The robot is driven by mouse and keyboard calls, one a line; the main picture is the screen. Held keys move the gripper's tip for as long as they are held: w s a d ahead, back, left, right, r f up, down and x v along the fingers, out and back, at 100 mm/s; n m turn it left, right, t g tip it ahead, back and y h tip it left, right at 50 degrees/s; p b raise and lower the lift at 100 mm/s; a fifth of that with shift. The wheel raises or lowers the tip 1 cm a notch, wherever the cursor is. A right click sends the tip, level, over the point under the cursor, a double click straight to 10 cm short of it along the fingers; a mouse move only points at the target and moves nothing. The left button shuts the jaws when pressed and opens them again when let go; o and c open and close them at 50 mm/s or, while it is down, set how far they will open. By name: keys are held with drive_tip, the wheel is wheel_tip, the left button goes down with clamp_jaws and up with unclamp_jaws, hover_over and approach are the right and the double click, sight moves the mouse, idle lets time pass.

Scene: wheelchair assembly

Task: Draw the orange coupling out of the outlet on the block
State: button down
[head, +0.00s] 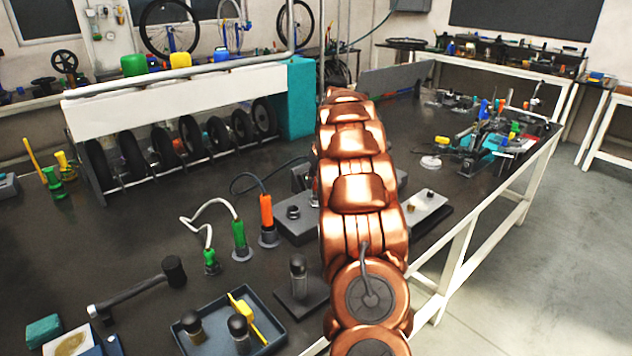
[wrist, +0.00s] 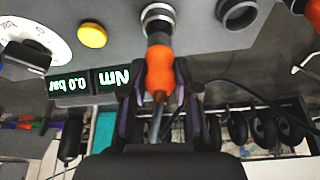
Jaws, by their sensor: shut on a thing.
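In the wrist view my gripper (wrist: 161,76) is shut on the orange coupling (wrist: 158,64), one dark finger on each side. A dark cable trails from the coupling back between the fingers. Its front end is at the metal-ringed outlet (wrist: 156,14) on the grey block (wrist: 118,38). It lines up with the ring; I cannot tell how deep it sits. In the head view my copper arm hides the gripper, this coupling and part of the grey block (head: 296,228).
A second ringed port (wrist: 237,12) is right of the outlet. A yellow button (wrist: 92,35), a white dial (wrist: 30,42) and lit displays (wrist: 90,82) are on the left. In the head view, another orange connector (head: 266,212) and green connectors (head: 239,236) stand left of the block.

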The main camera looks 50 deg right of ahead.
sight(316, 175)
drive_tip(key=shift+r, duration=0.15)
drive_tip(key=shift+r+p, duration=0.75)
drive_tip(key=shift+r, duration=1.7)
